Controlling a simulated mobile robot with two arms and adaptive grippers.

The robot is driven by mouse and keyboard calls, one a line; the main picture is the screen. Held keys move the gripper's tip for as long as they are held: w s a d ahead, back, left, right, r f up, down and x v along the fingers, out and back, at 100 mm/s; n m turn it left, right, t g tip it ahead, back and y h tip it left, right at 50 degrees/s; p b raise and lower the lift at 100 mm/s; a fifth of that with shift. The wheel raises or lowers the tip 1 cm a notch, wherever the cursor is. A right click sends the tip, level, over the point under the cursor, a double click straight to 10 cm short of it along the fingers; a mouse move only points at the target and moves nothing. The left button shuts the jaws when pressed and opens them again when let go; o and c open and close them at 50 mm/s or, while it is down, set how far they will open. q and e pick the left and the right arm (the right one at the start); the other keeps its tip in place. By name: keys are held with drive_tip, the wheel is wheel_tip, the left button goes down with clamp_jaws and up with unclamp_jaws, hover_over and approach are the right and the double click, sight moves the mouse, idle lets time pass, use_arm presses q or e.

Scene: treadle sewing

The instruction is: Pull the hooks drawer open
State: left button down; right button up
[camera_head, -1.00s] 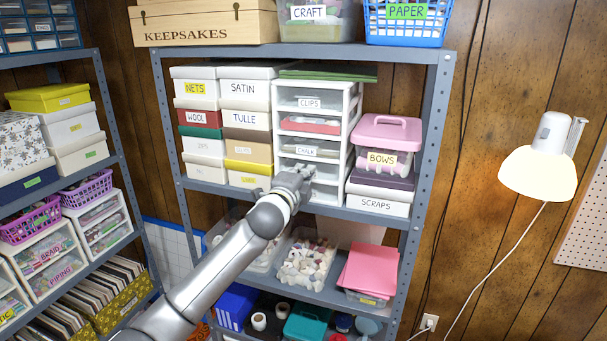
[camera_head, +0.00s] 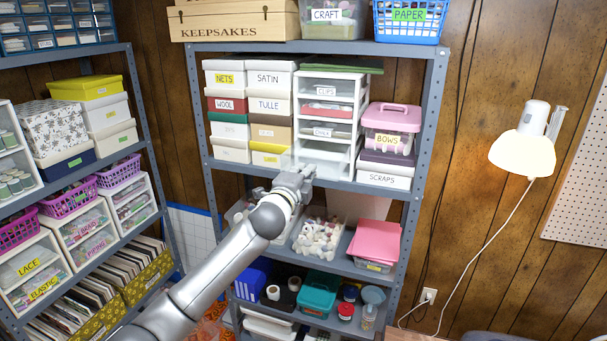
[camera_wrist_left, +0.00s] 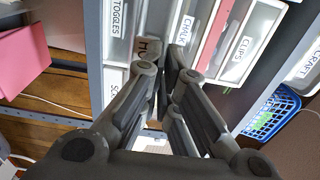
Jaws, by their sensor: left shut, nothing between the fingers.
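A white drawer tower (camera_head: 359,95) stands on the middle shelf, with labels CLIPS and CHALK (camera_head: 322,132) in the head view. My left gripper (camera_head: 300,175) is shut and empty in front of the tower's lower drawers. A pale surface shows below CHALK; how far any drawer is out is unclear. My right gripper is out of view.
Stacked fabric boxes (camera_head: 268,78) stand left of the tower. A pink BOWS box (camera_head: 392,118) on a SCRAPS box (camera_head: 384,180) is at its right. Open bins (camera_head: 318,238) sit on the shelf below. A lit lamp (camera_head: 523,150) hangs at right.

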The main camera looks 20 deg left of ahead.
use_arm(q)
drive_tip(key=c, duration=2)
unclamp_jaws()
drive_tip(key=shift+w+f, duration=0.15)
drive_tip(key=shift+o, duration=1.5)
drive_tip(key=shift+s, duration=0.2)
drive_tip(key=s, duration=1.2)
drive_tip(key=shift+s+a+r, duration=0.2)
drive_tip(key=shift+a, duration=0.05)
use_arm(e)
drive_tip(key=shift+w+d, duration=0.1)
